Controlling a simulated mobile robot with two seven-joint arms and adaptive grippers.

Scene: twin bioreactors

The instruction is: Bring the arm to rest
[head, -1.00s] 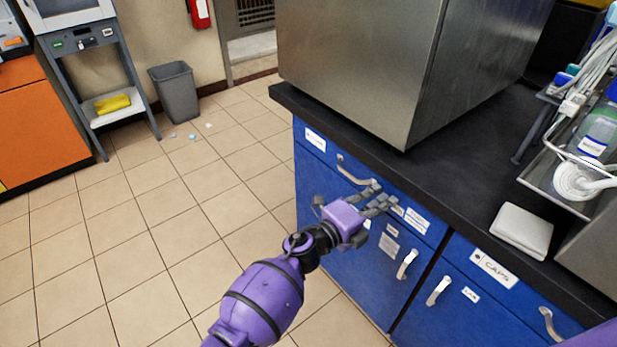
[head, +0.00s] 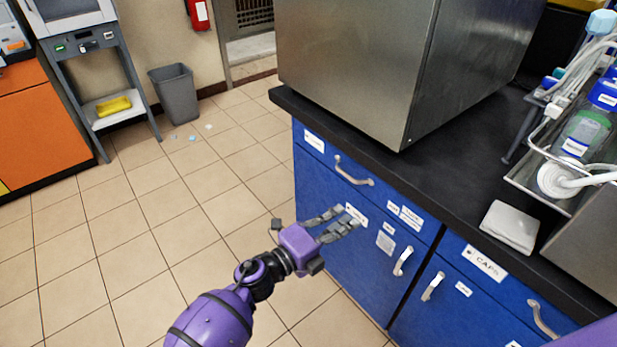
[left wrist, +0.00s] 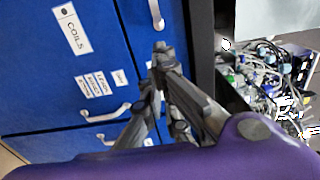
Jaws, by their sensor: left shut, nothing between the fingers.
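My left gripper (head: 345,218) has a purple body and grey fingers. It is shut and empty, in front of the blue cabinet (head: 340,265) and below the top drawer handle (head: 353,172). I cannot tell from the head view how wide the gap to the cabinet front is. In the left wrist view the gripper's grey fingers (left wrist: 158,75) show against blue drawer fronts with white labels, one reading "COILS" (left wrist: 72,30). My right gripper is not in view.
The black countertop (head: 440,185) overhangs the cabinet and carries a large steel box (head: 350,70), a folded white cloth (head: 510,226) and a steel tray with bottles and tubing (head: 575,175). A grey bin (head: 176,95) stands at the back. The tiled floor (head: 150,230) on the left is mostly clear.

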